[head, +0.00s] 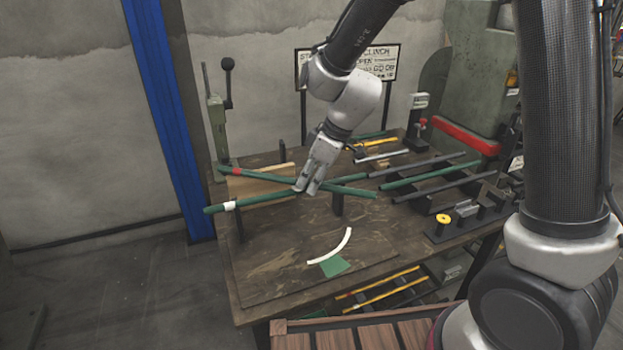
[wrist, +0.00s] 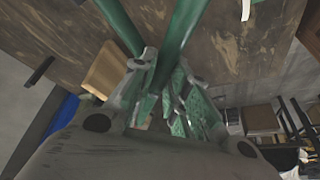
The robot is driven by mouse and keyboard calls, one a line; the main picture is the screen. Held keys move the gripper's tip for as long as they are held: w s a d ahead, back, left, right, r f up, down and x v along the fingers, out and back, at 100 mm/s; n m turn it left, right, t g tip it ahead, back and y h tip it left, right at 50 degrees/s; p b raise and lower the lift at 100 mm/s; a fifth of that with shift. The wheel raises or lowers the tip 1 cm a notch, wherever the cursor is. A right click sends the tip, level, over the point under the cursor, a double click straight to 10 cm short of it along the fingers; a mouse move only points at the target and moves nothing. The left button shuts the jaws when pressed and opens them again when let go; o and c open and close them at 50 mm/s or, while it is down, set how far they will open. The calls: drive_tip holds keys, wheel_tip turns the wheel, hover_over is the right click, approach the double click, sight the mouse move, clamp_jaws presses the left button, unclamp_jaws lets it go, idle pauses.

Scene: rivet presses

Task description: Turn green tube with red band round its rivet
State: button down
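The green tube with the red band (head: 262,176) slants from the back left down to the right above the bench. A second green tube, with a white band (head: 262,200), crosses it; both rest above the bench top. My gripper (head: 308,188) is down at the tubes near their crossing, its fingers close together. In the wrist view, two green tubes (wrist: 181,30) run in toward my gripper (wrist: 165,85), one between the fingers and one by the left finger. Whether the fingers clamp a tube is unclear. The rivet is hidden by my fingers.
A wooden block (head: 262,187) stands beneath the tubes, with a dark post (head: 337,203) to its right. A white arc (head: 334,248) and green patch (head: 334,267) mark the clear front bench. A lever press (head: 217,125) stands back left. Dark racks and a yellow ring (head: 443,218) lie right.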

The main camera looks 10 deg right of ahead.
drive_tip(key=shift+s+a+m+t, duration=0.15)
drive_tip(key=shift+s+m+t, duration=0.15)
drive_tip(key=shift+m, duration=0.7)
drive_tip(key=shift+h, duration=0.3)
drive_tip(key=shift+s+a+m, duration=0.15)
drive_tip(key=shift+m, duration=0.55)
drive_tip(key=shift+m+t, duration=0.3)
drive_tip(key=shift+s+a+m+h, duration=0.2)
drive_tip(key=shift+m+h, duration=0.2)
drive_tip(key=shift+m, duration=0.6)
drive_tip(key=shift+t, duration=0.3)
